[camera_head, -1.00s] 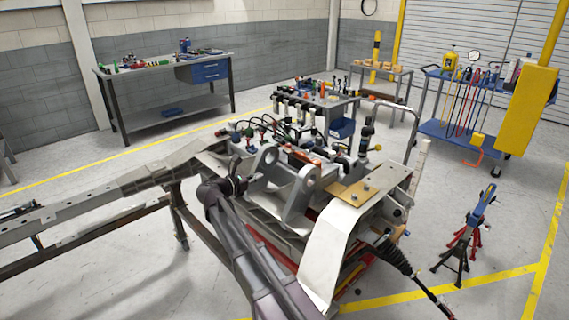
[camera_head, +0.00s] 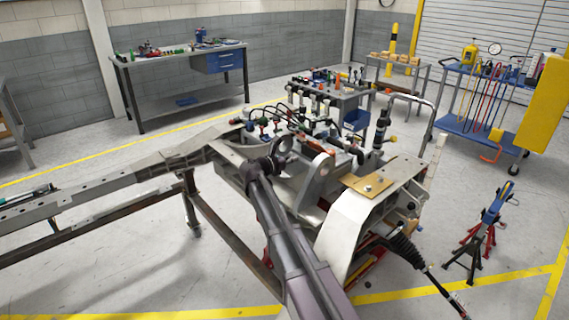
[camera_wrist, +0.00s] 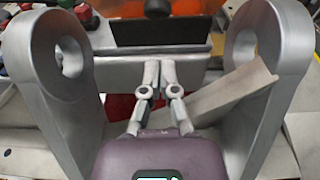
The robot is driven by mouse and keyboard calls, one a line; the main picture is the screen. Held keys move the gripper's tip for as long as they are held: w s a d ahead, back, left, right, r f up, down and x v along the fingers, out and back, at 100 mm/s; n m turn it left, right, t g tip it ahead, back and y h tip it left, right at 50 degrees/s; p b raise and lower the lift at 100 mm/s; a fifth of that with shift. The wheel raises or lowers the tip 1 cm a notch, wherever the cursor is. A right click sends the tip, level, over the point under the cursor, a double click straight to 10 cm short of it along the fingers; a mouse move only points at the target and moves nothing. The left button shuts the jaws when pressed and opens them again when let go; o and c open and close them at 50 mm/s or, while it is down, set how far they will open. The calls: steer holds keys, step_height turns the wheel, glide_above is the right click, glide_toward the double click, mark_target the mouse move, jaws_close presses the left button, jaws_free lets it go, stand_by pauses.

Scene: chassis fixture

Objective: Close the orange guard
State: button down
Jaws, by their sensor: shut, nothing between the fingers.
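The orange guard (camera_wrist: 122,9) shows at the top of the wrist view as an orange frame around a dark panel (camera_wrist: 160,33). It lies just beyond a grey bar, between two grey ring-shaped lugs. How far it is open I cannot tell. My gripper (camera_wrist: 160,72) is shut and empty, its two fingertips together in front of the grey bar, below the dark panel. Whether the tips touch the bar is unclear. In the head view, my arm reaches to the lugs of the chassis fixture, and its end hides the fingers and part of the guard area.
The left lug (camera_wrist: 62,60) and right lug (camera_wrist: 255,60) stand close on both sides of my gripper. A slanted grey plate (camera_wrist: 225,100) lies at right. In the head view, a white curved panel (camera_head: 345,235) stands right of my arm, and axle stands (camera_head: 480,235) are further right.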

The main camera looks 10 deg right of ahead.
steer(key=shift+w+d+r+p, duration=0.4)
steer(key=shift+d+r+p, duration=0.05)
steer(key=shift+d+r, duration=0.15)
steer(key=shift+w+d+r+p, duration=0.4)
steer(key=shift+d+r+p, duration=0.05)
steer(key=shift+d+r, duration=0.15)
steer(key=shift+d, duration=0.1)
steer(key=shift+r+p, duration=0.15)
steer(key=shift+p, duration=0.15)
